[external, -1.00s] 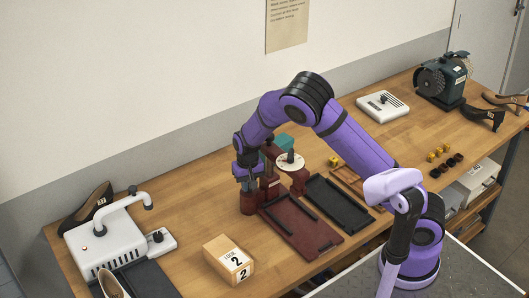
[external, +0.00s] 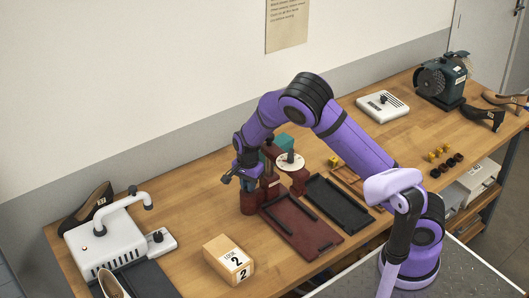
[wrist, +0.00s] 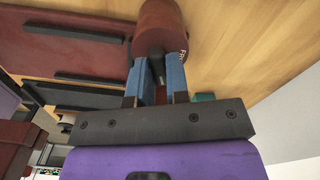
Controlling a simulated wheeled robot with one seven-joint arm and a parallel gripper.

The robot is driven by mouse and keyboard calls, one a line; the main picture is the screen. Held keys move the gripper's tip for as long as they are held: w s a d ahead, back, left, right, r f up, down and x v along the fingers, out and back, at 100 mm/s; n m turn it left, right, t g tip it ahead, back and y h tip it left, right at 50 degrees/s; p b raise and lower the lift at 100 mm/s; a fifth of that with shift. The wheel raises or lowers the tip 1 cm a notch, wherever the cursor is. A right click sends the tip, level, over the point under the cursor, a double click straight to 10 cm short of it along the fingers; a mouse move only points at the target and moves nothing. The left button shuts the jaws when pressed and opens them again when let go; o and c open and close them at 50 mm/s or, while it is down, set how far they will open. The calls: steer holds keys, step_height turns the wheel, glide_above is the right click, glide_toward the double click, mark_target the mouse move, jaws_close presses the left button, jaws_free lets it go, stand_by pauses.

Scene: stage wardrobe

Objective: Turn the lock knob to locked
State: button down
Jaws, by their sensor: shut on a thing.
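A dark red press-like fixture stands mid-bench, with a round white plate (external: 291,161) and a short dark red post (external: 250,203) at its left end. In the external view my gripper (external: 245,182) is over the post, pointing down. In the wrist view my gripper (wrist: 161,65) has its two blue fingers close together at the dark red cylinder (wrist: 160,28), which bears partly hidden pale lettering. The fingers are shut on the lock knob, which is mostly hidden between them. Its exact angle cannot be told.
A dark red tray (external: 315,240) and a black tray (external: 338,203) lie right of the post. A numbered wooden block (external: 229,259) and a white machine (external: 105,248) stand at front left. A teal block (external: 279,143) is close behind.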

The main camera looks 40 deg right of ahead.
steer(key=shift+m, duration=1.7)
steer(key=c, duration=1.1)
jaws_free()
step_height(320, 180, up, 11)
